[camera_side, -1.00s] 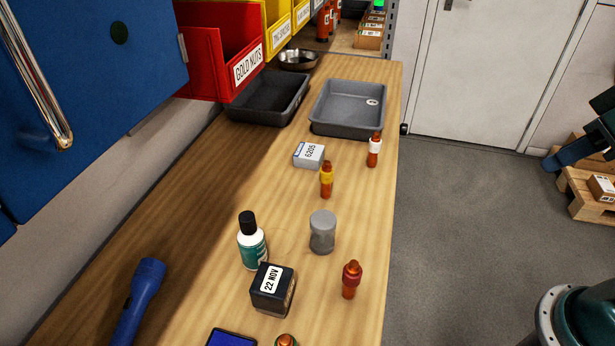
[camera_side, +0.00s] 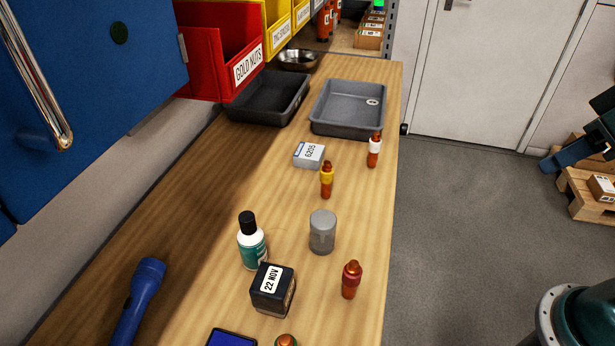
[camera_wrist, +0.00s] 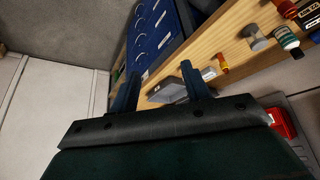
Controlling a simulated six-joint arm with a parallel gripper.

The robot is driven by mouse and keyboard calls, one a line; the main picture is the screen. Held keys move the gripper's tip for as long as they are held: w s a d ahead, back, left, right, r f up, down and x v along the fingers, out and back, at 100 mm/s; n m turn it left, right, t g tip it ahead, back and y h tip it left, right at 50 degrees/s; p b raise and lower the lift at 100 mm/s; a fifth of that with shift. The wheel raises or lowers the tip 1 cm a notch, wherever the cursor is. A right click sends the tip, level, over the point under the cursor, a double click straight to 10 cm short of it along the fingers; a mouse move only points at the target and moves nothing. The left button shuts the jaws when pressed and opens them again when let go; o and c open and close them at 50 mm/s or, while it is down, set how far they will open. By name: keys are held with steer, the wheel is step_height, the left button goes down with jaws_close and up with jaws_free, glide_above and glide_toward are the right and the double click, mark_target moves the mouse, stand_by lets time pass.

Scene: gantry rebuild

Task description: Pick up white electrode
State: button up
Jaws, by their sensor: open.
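The white electrode (camera_side: 374,150) is a small orange-red bottle shape with a white band. It stands upright near the right edge of the wooden bench in the side view, just in front of the grey tray. In the wrist view I cannot surely tell it apart. My gripper (camera_wrist: 160,72) shows in the wrist view with its two dark blue fingers apart and nothing between them. In the side view, its dark blue end shows at the right edge, over the floor and well away from the bench.
The grey tray (camera_side: 347,116) and a black tray (camera_side: 262,102) stand behind. A 6205 box (camera_side: 309,155) and a yellow-banded electrode (camera_side: 327,180) are nearby. A grey cylinder (camera_side: 322,232), a red-banded electrode (camera_side: 351,280) and a white bottle (camera_side: 252,246) stand nearer.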

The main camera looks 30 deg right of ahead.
stand_by(0.3)
steer(key=w+a+r+n+g, duration=0.2)
steer(key=w+r+n+g, duration=0.15)
steer(key=w+n, duration=0.8)
steer(key=n+g, duration=0.2)
steer(key=n, duration=0.6)
glide_above(377, 134)
step_height(377, 134, down, 7)
steer(key=shift+f, duration=4.2)
steer(key=shift+f, duration=0.15)
steer(key=shift+w+d+f, duration=0.1)
steer(key=shift+w+f, duration=0.05)
steer(key=shift+f, duration=2.3)
